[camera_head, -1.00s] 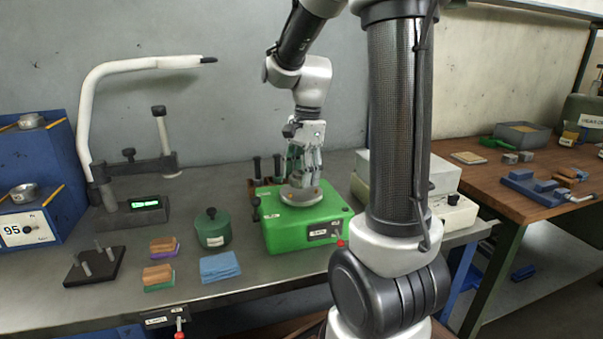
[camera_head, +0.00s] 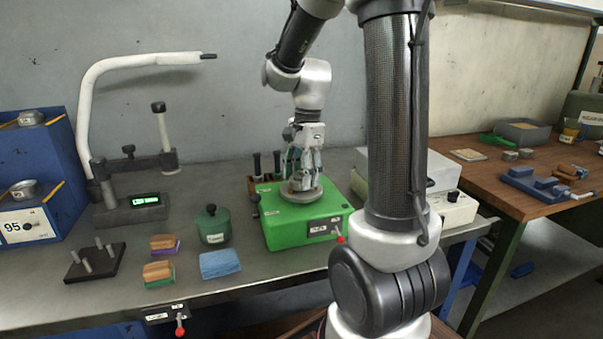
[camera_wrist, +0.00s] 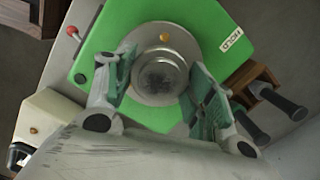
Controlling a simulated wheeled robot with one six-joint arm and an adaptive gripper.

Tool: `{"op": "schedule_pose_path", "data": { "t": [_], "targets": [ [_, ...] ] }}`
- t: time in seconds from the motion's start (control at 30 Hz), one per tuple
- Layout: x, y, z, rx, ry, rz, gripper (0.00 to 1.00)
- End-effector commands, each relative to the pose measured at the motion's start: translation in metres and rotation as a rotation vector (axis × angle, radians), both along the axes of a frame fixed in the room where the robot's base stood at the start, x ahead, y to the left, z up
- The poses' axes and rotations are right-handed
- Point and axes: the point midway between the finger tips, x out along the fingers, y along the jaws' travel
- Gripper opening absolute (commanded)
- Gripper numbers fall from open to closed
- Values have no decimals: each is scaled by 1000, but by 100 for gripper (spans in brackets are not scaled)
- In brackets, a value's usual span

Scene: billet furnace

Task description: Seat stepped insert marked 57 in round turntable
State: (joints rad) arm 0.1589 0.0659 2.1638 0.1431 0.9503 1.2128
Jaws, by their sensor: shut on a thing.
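The round turntable (camera_head: 287,194) is a grey disc on top of a green box (camera_head: 290,236). In the wrist view the turntable's rim (camera_wrist: 143,98) shows around a round metal stepped insert (camera_wrist: 160,75). The insert appears centred over the turntable. I cannot tell whether it is fully down, and no mark 57 is readable.
A green lidded pot (camera_head: 213,228), a blue cloth (camera_head: 220,263) and two brushes (camera_head: 158,272) lie left of the green box. Dark-handled tools stand in a wooden rack (camera_wrist: 256,86) close behind it. A pale box (camera_head: 450,207) stands to the right.

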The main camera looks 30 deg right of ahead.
Motion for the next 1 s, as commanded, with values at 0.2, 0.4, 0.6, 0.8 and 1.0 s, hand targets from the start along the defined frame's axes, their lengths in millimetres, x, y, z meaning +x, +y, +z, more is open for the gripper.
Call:
{"op": "schedule_pose_path", "data": {
  "t": [0.2, 0.4, 0.6, 0.8, 1.0],
  "targets": [
    [0, 0, 0, -1, -2, 0, 8],
    [1, 0, 4, -1, -2, 0, 8],
    [1, 0, 11, -1, -3, 0, 8],
    [1, 0, 15, -1, -2, 0, 8],
    [0, 0, 16, -1, -2, 0, 8]
  ]
}}
